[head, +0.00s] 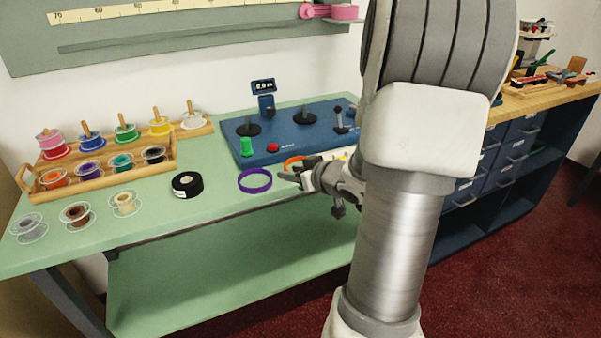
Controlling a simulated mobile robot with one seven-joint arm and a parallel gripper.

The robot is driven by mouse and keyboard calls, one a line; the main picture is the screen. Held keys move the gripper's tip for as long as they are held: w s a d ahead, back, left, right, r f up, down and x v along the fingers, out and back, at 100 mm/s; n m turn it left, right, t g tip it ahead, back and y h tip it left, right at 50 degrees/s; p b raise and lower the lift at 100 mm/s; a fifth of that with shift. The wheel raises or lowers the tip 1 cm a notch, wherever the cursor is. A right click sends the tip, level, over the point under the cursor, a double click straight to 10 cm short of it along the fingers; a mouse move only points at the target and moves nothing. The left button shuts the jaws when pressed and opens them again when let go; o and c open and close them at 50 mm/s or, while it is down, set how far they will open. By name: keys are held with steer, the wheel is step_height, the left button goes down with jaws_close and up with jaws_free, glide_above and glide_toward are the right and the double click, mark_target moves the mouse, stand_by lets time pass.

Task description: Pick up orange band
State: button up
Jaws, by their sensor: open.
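An orange band (292,162) lies on the green counter (215,205), just in front of the blue machine. Only its left part shows; my gripper and arm hide the rest. My gripper (290,176) is open, close in front of the orange band in the head view, with its fingers pointing left. I cannot tell whether it touches the band or how high it is above the counter. A purple band (255,188) lies flat just left of my fingertips.
A black tape roll (187,184) lies left of the purple band. The blue machine (295,122) with knobs and a lever stands behind. A wooden rack (100,172) of ribbon spools and several loose clear spools fill the left end.

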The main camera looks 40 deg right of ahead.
jaws_close()
stand_by(0.5)
